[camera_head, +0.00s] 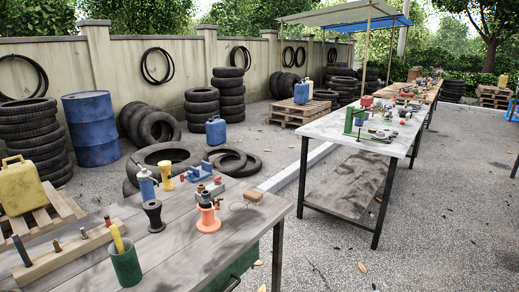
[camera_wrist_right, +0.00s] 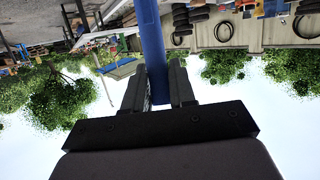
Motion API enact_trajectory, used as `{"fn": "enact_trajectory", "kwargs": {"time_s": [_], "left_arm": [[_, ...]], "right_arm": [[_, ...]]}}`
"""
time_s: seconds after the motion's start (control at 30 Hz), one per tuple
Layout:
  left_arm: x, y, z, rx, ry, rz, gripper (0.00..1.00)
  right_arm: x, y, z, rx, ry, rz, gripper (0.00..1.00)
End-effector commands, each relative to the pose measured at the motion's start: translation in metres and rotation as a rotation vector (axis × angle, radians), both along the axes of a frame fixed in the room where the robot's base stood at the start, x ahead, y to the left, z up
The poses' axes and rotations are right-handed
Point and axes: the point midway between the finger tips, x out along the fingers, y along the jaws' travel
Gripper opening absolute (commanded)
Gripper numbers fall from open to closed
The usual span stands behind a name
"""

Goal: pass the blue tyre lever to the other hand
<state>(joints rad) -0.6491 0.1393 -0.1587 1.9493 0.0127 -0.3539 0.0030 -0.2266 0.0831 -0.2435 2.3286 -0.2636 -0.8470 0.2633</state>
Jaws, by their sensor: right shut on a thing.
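The blue tyre lever (camera_wrist_right: 150,35) shows in the right wrist view as a long blue bar running up from between the fingers to the top edge of the picture. My right gripper (camera_wrist_right: 158,72) is shut on it, with one dark finger on each side. The lever's far end is out of the picture. The view is upside down, with sky below, so the gripper is held up in the air. I see neither gripper in the head view, and my left gripper shows in no view.
A wooden bench (camera_head: 205,240) in front carries a green cup (camera_head: 125,266), a slotted wooden block (camera_head: 70,252), an orange-based jack (camera_head: 208,218) and a blue bottle (camera_head: 146,184). A second table (camera_head: 340,130) stands to the right. Open gravel (camera_head: 430,230) lies at the right.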

Motion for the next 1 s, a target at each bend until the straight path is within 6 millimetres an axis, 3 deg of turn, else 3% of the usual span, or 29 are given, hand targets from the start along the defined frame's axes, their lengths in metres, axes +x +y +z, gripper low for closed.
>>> {"fn": "enact_trajectory", "kwargs": {"time_s": [0.2, 0.47, 0.57, 1.0], "left_arm": [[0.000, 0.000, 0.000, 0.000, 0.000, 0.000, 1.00], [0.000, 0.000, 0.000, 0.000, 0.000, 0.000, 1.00], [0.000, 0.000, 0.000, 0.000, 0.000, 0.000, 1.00], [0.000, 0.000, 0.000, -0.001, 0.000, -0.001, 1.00]], "right_arm": [[-0.010, -0.019, -0.004, 0.000, -0.001, -0.043, 0.00], [-0.011, -0.013, 0.001, 0.000, -0.005, -0.015, 0.00], [-0.013, -0.001, 0.009, -0.001, -0.006, 0.046, 0.00], [-0.024, 0.085, 0.063, -0.003, -0.008, 0.471, 0.00]]}}
